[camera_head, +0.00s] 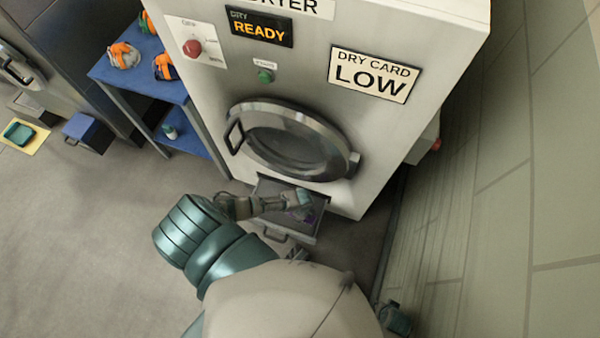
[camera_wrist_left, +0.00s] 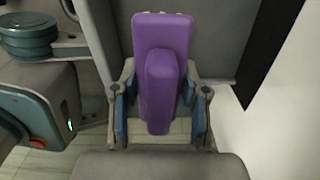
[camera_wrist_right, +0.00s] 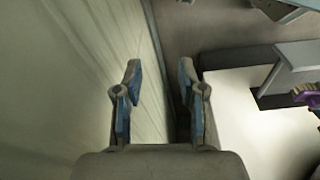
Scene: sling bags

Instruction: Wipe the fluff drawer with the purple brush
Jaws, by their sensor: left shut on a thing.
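The fluff drawer (camera_head: 319,222) is pulled out at the foot of the dryer, below its round door. My left gripper (camera_head: 301,203) is over the drawer and shut on the purple brush (camera_wrist_left: 162,35). The brush's raised handle sits between the fingers in the left wrist view. In the head view only a little of the brush shows beneath the gripper, so I cannot tell whether it touches the drawer floor. No fluff can be made out. My right gripper (camera_wrist_right: 160,85) is open and empty, beside the dryer. A bit of purple shows at the right edge of the right wrist view.
The dryer (camera_head: 300,60) has a READY display, a DRY CARD LOW sign and a closed round door (camera_head: 290,140). A tiled wall (camera_head: 500,180) is close on the right. A blue table (camera_head: 140,82) with orange-and-grey bundles stands left.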

